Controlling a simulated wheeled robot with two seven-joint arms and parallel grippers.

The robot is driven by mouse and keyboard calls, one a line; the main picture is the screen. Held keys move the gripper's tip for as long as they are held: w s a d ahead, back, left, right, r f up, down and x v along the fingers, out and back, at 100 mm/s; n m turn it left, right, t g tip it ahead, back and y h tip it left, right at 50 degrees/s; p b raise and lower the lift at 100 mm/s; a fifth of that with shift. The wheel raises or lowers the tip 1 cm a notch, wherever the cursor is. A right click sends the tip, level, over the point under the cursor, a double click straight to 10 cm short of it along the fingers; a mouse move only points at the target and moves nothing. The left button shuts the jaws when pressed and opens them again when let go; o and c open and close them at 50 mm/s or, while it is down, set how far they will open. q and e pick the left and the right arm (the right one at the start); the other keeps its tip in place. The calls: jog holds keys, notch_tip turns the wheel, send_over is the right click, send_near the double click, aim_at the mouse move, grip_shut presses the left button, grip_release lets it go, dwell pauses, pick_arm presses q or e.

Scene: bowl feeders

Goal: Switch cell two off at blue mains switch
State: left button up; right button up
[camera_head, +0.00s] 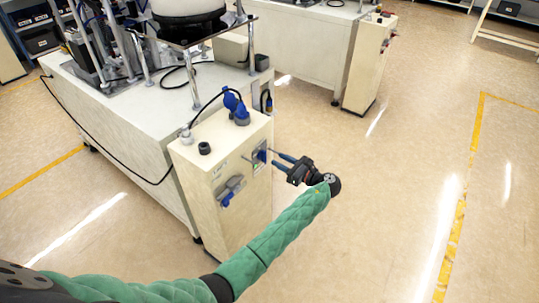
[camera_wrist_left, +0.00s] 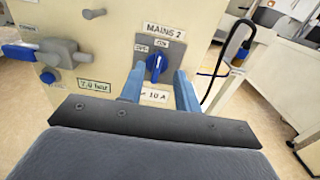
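The blue mains switch (camera_wrist_left: 155,66) is a rotary knob on a grey plate under a "MAINS 2" label (camera_wrist_left: 165,30) in the left wrist view. Its handle stands about upright, near the ON mark (camera_wrist_left: 161,43); the OFF mark (camera_wrist_left: 141,48) is to the left. In the head view the switch (camera_head: 261,155) is on the right face of the cream cabinet (camera_head: 222,180). My left gripper (camera_head: 273,158) points at it, open and empty. In the wrist view its blue fingers (camera_wrist_left: 157,84) lie to either side below the knob; contact cannot be told. My right gripper is out of view.
A grey and blue valve (camera_wrist_left: 50,53) sits left of the switch, above a "7.0 bar" label (camera_wrist_left: 95,85). A cable with a blue connector (camera_wrist_left: 238,58) hangs at the right. A second cream cabinet (camera_head: 367,65) stands farther back. Floor to the right is clear.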

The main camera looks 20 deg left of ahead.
aim_at(266, 153)
pick_arm(q)
jog(key=x, duration=0.6)
jog(key=shift+p, duration=0.35)
jog(key=shift+d, duration=0.1)
grip_shut()
